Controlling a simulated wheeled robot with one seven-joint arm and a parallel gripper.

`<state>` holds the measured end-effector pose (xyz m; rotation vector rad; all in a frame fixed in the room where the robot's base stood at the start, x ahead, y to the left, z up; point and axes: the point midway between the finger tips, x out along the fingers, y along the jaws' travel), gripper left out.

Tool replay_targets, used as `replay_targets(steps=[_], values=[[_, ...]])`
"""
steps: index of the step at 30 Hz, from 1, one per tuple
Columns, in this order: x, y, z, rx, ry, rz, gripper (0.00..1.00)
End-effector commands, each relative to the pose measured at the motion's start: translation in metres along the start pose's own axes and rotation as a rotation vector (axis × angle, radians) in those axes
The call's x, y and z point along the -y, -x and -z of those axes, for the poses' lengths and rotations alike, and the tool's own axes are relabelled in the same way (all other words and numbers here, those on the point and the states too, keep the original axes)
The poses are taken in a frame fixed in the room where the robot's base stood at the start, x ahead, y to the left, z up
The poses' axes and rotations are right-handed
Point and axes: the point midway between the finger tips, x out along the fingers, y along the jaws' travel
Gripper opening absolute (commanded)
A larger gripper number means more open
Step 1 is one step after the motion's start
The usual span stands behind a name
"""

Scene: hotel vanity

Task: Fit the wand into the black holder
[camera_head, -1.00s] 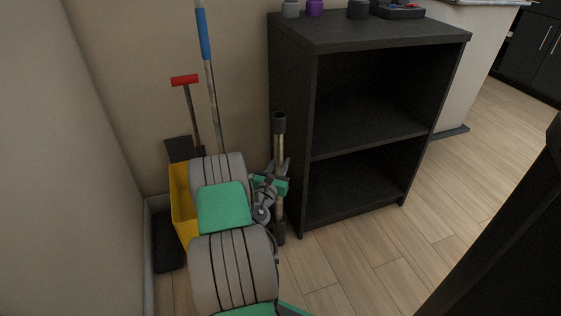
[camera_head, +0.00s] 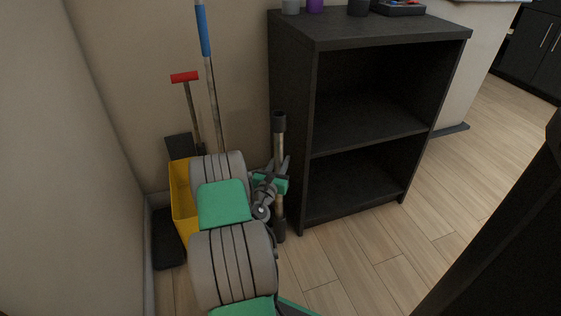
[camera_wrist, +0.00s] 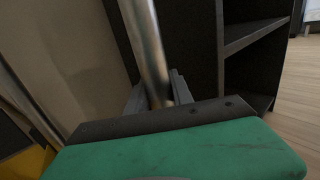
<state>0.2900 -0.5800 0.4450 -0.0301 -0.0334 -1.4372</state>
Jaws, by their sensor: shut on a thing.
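The wand (camera_head: 279,147) is a metal tube with a black upper end, standing nearly upright beside the left side of the black shelf unit. My gripper (camera_head: 279,184) is shut around its middle. In the wrist view, the tube (camera_wrist: 148,45) rises between my gripper's fingers (camera_wrist: 158,93). A dark piece (camera_head: 280,229) is at the tube's bottom near the floor; I cannot tell whether it is the wand's own end or the black holder. No other holder can be clearly identified, and my arm hides part of this corner.
The shelf unit (camera_head: 372,128) stands close on the wand's right, with small items on top. A yellow bucket (camera_head: 182,199), a red-handled tool (camera_head: 185,77) and a blue-handled pole (camera_head: 204,35) fill the left corner. Wooden floor (camera_head: 350,260) is clear in front.

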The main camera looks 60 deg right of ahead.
Motion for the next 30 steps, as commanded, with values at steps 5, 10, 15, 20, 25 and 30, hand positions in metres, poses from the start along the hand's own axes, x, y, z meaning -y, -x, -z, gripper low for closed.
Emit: replay_targets(steps=[5,10,15,20,25,30], values=[[0.001,0.001,0.003,-0.005,0.0,0.0,0.33],[0.0,0.001,0.002,-0.004,-0.001,0.0,0.47],[0.0,0.001,0.002,-0.003,-0.001,0.0,0.53],[0.0,0.002,0.003,-0.005,0.0,0.0,0.53],[-0.001,0.025,0.001,-0.007,0.003,-0.003,0.53],[-0.001,0.061,0.001,-0.005,0.001,-0.004,0.53]])
